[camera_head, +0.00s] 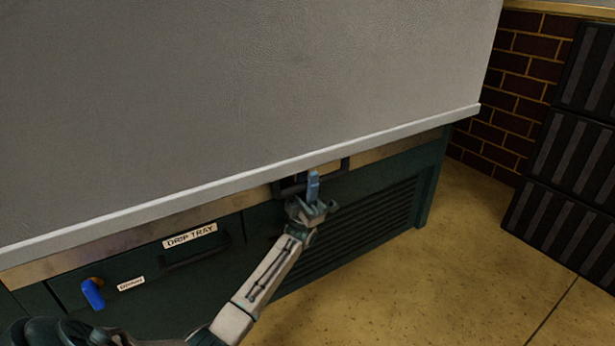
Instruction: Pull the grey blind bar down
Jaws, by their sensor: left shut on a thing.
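A wide grey blind (240,80) fills the upper left and middle of the head view. Its pale grey bar (180,199) runs along the lower edge, slanting up to the right. A dark loop handle (335,173) shows just below the bar, right of the middle. My left gripper (312,186) reaches up from below and is shut on this handle, its bluish fingers covering part of it. My right gripper is not in view.
Below the bar is a dark green cabinet with a drip tray drawer label (190,236), a blue lever (93,293) and a louvred panel (365,228). Dark ribbed crates (570,160) stand at the right by a brick wall (510,85). The tan floor (450,270) between is clear.

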